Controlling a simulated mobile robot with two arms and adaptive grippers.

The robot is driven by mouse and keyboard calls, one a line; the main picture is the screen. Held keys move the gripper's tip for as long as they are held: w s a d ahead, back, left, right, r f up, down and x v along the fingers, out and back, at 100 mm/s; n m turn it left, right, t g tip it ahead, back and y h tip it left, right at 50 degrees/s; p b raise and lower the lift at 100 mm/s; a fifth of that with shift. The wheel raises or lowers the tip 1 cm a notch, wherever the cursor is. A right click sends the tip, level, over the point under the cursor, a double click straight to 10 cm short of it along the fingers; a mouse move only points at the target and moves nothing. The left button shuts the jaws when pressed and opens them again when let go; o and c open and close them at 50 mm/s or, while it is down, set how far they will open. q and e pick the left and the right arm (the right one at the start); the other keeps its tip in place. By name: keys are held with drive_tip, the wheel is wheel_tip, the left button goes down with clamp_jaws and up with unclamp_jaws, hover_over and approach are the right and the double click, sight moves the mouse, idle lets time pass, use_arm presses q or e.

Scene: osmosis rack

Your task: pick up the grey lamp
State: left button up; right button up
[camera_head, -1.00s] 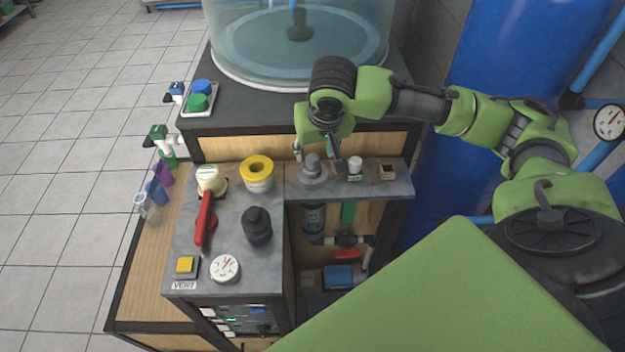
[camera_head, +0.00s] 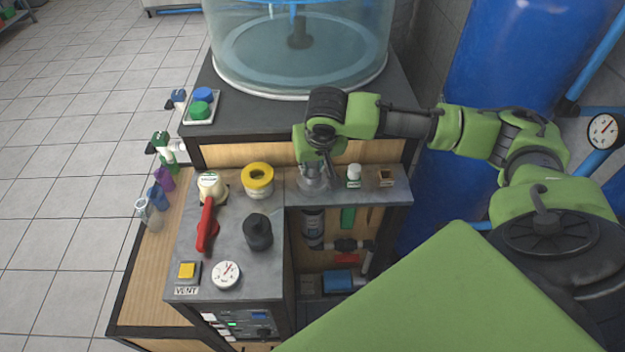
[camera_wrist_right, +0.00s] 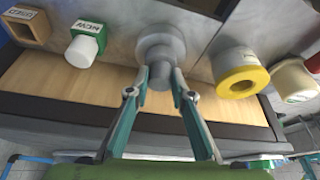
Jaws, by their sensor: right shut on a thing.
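The grey lamp (camera_head: 313,184), a small knob on a wider round base, stands upright on the right part of the grey counter. My right gripper (camera_head: 315,170) is over it from above and hides much of its top in the head view. In the right wrist view the lamp (camera_wrist_right: 160,45) shows its base at the top and its narrow end between the fingertips of my right gripper (camera_wrist_right: 161,77). The fingers are shut on that narrow end. My left gripper is not in view.
Beside the lamp are a yellow-topped white container (camera_head: 258,183) on the left, and a small white-capped block (camera_head: 354,173) and a wooden box (camera_head: 385,178) on the right. A black knob (camera_head: 258,232) and red lever (camera_head: 206,225) stand nearer. A big clear tank (camera_head: 300,65) rises behind.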

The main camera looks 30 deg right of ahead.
wheel_tip(320, 180, up, 28)
idle(0.8)
